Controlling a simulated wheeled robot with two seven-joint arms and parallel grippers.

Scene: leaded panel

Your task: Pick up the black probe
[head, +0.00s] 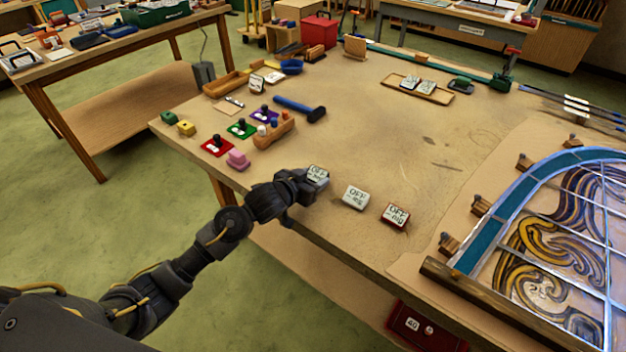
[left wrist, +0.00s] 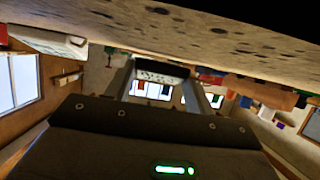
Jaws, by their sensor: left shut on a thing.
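My left gripper (head: 308,184) is at the table's near edge, shut on a small block with a pale face reading OFF and dark sides, which I take for the black probe (head: 317,174). In the left wrist view the black probe (left wrist: 160,72) is between the two fingers (left wrist: 160,85), its speckled pale side and dark body showing. I cannot tell whether it touches the tabletop. Two similar blocks lie to its right: a pale-sided one (head: 355,197) and a red-sided one (head: 395,215). My right gripper is not in view.
A pink block (head: 238,159), coloured pads such as the red pad (head: 216,146), and a blue-handled tool (head: 300,108) lie left and behind. A wooden tray (head: 420,90) stands at the back. The leaded panel (head: 560,230) fills the right. The middle of the table is clear.

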